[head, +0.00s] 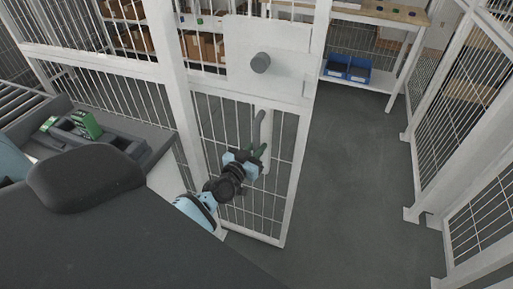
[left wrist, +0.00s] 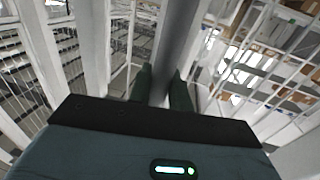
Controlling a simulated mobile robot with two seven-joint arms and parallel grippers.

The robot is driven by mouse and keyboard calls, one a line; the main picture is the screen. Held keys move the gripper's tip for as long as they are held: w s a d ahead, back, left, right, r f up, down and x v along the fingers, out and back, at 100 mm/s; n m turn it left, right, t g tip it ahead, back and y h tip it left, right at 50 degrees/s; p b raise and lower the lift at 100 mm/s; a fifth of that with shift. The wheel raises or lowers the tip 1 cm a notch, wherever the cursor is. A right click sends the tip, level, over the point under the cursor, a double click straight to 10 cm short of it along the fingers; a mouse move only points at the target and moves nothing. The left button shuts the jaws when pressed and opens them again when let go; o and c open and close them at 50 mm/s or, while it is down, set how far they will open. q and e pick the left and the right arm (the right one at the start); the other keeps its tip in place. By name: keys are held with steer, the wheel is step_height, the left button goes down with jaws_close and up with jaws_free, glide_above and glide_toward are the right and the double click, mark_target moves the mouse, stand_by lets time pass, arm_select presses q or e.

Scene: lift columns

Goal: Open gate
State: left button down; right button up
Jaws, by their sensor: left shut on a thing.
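The white barred gate (head: 292,178) stands in the middle of the head view, with a white plate and a round grey knob (head: 260,62) on its upper part. A grey vertical handle (head: 261,128) is fixed on the gate below the plate. My left gripper (head: 259,155) is at the lower part of this handle and shut on it. In the left wrist view the handle (left wrist: 181,45) runs between the two dark green fingers (left wrist: 162,88). Clear floor shows to the right of the gate's free edge. My right gripper is in neither view.
A white post (head: 170,75) stands left of the gate, with barred fence beyond it. More fence (head: 460,130) with floor feet lies at the right. A workbench with a blue bin (head: 347,68) is at the back. Grey floor (head: 360,180) between is free.

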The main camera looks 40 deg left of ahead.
arm_select(q)
steer(key=b, duration=0.4)
glide_toward(226, 128)
steer(key=w, duration=0.5)
steer(key=shift+d+f, duration=0.3)
steer(key=shift+d, duration=0.05)
steer(key=shift+a+r+b, duration=0.25)
steer(key=shift+a+b, duration=0.05)
steer(key=shift+a, duration=0.05)
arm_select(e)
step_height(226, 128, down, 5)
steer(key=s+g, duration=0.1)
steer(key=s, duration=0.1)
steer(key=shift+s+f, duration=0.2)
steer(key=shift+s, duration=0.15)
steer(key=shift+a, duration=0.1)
arm_select(q)
steer(key=c, duration=1.3)
jaws_free()
steer(key=shift+s, duration=0.1)
steer(key=shift+c, duration=0.2)
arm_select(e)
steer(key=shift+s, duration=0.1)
arm_select(q)
steer(key=shift+r, duration=0.15)
